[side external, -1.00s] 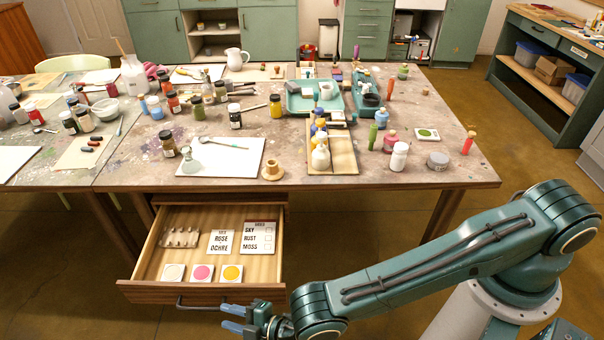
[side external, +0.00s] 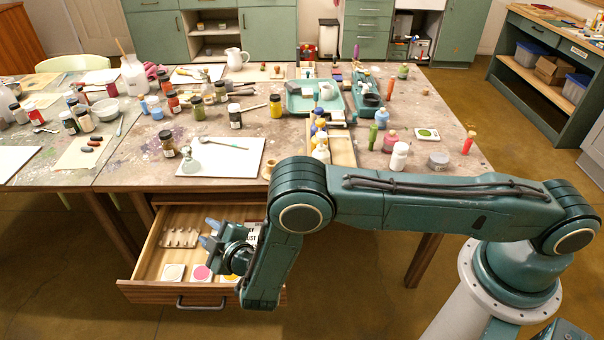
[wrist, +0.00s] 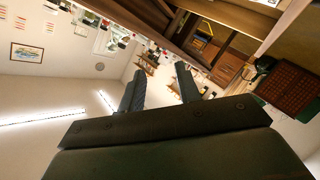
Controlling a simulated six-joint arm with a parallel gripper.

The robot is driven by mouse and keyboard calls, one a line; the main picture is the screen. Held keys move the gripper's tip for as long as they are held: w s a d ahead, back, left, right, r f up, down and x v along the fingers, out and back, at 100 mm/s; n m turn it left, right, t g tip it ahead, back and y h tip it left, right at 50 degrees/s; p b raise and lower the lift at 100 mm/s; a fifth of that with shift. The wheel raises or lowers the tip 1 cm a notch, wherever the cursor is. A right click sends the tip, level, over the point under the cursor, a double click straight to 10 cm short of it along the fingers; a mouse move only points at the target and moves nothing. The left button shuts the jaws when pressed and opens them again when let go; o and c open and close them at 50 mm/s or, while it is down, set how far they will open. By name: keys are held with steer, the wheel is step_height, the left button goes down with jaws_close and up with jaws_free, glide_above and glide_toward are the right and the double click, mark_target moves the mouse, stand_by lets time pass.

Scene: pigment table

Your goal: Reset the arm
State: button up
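My gripper (side external: 206,231) is over the open drawer (side external: 150,287), to the right of its middle, with its fingers pointing left. In the wrist view my gripper's two fingers (wrist: 160,68) stand apart with nothing between them, so it is open and empty. The arm is bent at a raised elbow, and its forearm hangs down in front of the table's edge. My gripper and forearm hide the drawer's right part, including most of the printed cards and the yellow-dot tile.
A white tile (side external: 173,272) and a pink-dot tile (side external: 202,272) lie in the drawer. The paint-stained table (side external: 255,130) behind holds several jars and bottles, a white sheet (side external: 246,164) and a teal tray (side external: 300,108). My elbow is close to its front edge.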

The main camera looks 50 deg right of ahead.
steer(key=s+d+r+m+g+h, duration=0.25)
steer(key=d+r+m, duration=0.25)
steer(key=d+r, duration=0.65)
steer(key=s+d+r+m+g+h, duration=0.1)
steer(key=d+r+m+g, duration=0.3)
steer(key=d+r, duration=0.8)
steer(key=s+d+r+m+g+y, duration=0.1)
steer(key=s+d+r, duration=0.1)
steer(key=s+r, duration=0.5)
steer(key=s+d+r+g+y, duration=0.1)
steer(key=s+r, duration=0.4)
steer(key=s, duration=0.4)
steer(key=s+n+y, duration=0.1)
steer(key=s, duration=1.6)
steer(key=shift+d+g, duration=0.3)
steer(key=shift+g, duration=0.15)
